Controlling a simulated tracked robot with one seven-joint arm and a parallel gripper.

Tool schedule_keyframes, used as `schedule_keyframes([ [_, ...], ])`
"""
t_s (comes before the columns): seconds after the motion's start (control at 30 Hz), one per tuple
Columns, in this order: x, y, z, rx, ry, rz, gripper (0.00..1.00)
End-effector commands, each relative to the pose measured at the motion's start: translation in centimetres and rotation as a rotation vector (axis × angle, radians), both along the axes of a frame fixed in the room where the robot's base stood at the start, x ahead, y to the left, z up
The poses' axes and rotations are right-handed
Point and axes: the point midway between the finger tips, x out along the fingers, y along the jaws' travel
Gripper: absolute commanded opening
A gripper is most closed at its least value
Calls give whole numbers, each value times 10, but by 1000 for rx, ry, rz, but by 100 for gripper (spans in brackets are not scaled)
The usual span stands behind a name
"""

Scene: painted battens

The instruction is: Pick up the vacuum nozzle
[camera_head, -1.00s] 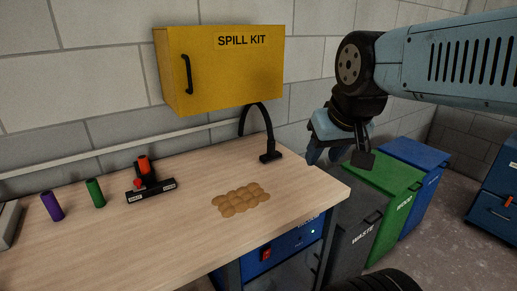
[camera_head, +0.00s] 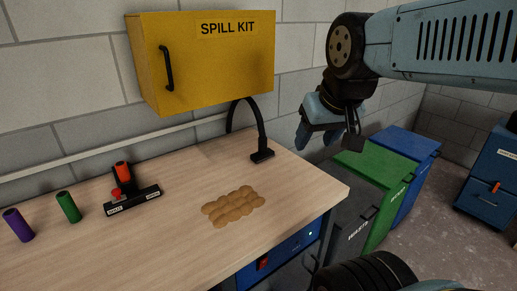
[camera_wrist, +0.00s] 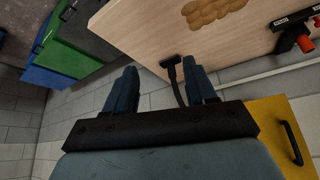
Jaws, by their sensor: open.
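The vacuum nozzle (camera_head: 262,156) is a small black head on a curved black hose. It rests at the back of the wooden table (camera_head: 130,235), below the yellow spill kit cabinet. In the wrist view the nozzle (camera_wrist: 171,60) shows beyond and between my fingers. My gripper (camera_head: 316,138) is open and empty, in the air to the right of the nozzle and apart from it. My gripper's two blue-grey fingers (camera_wrist: 163,88) show spread in the wrist view.
The spill kit cabinet (camera_head: 210,60) hangs over the table's back. A brown lumpy patch (camera_head: 232,206) lies in front of the nozzle. A black holder with an orange-red item (camera_head: 132,200), a green cylinder (camera_head: 68,207) and a purple one (camera_head: 18,225) stand left. Bins (camera_head: 372,178) stand right.

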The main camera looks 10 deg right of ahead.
Motion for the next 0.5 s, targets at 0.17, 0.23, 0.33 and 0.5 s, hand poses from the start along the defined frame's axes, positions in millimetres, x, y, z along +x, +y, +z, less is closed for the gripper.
schedule_keyframes([
  [0.17,28,6,5,22,19,-32,65],
  [0.23,47,6,6,33,31,-54,65],
  [0.33,76,4,7,49,45,-89,65],
  [0.5,127,4,2,64,69,-154,65],
])
